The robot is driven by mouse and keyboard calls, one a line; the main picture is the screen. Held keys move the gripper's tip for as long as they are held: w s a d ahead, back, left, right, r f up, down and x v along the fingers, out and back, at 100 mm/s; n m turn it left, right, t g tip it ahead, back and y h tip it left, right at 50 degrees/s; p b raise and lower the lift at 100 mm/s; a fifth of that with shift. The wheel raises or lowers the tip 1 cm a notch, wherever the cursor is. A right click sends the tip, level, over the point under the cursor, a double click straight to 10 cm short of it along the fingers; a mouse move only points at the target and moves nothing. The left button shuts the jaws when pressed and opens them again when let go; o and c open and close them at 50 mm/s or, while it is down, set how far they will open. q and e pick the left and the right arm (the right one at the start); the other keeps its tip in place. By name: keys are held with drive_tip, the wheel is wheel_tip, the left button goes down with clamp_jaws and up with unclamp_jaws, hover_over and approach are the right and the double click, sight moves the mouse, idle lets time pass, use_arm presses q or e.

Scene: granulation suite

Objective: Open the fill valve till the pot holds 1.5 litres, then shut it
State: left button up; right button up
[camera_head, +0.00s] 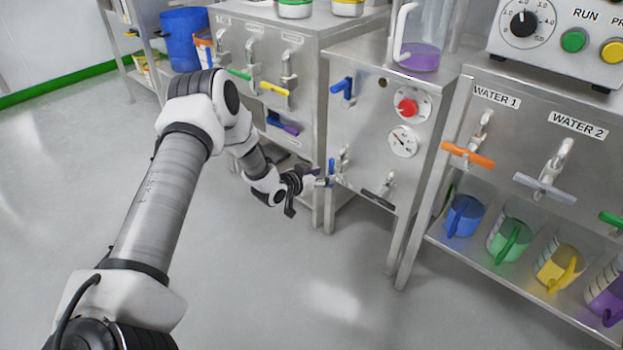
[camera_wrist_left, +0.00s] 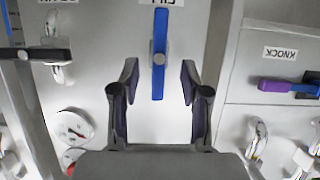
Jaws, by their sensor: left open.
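The fill valve's blue lever (camera_wrist_left: 160,35) stands vertical on the steel panel under an upside-down label reading FILL in the left wrist view. In the head view the blue lever (camera_head: 331,168) is at the panel's lower left, partly behind my gripper. My left gripper (camera_head: 304,190) is in front of it. Its open fingers (camera_wrist_left: 158,82) stand either side of the lever's near end in the wrist view, with visible gaps. The clear pot (camera_head: 421,42) on top of the cabinet holds some purple liquid. Its level marks cannot be read. My right gripper is not in view.
The drain lever (camera_head: 378,200) is black, right of the fill valve. A red knob (camera_head: 407,106) and a dial (camera_head: 403,141) are above. A purple knock handle (camera_wrist_left: 288,86) is on the neighbouring cabinet. Water taps and coloured jugs stand at right. The floor in front is clear.

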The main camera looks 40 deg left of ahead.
use_arm(q)
drive_tip(key=v, duration=0.7)
drive_tip(key=shift+s, duration=0.2)
idle(7.1)
